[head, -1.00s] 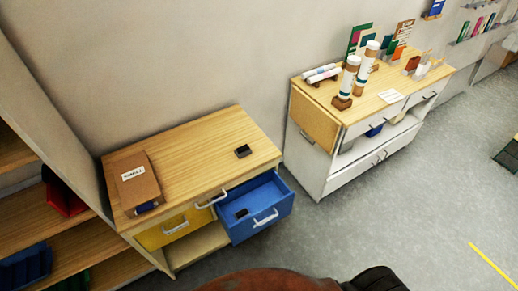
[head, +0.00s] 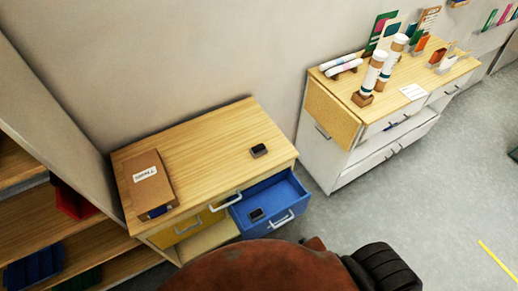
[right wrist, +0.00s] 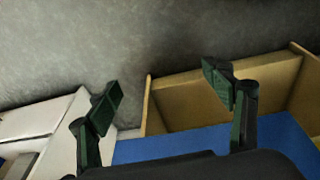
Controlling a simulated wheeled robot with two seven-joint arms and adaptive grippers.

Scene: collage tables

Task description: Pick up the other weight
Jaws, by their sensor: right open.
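One small dark weight (head: 259,151) lies on the wooden top of the near cabinet, close to its right end. A second dark weight (head: 256,214) lies inside the open blue drawer (head: 289,187). My right gripper (right wrist: 163,85) shows in the right wrist view, its two fingers spread wide with nothing between them. Beyond the fingers are a blue surface (right wrist: 215,145) and an open wooden compartment (right wrist: 185,95). No weight shows in the right wrist view. My left gripper is not in view.
A brown folder or box (head: 146,182) with a white label lies on the left of the cabinet top (head: 205,142). The yellow drawer (head: 182,229) is beside the blue one. A white cabinet (head: 340,160) with tubes and cards stands to the right. Grey floor is clear.

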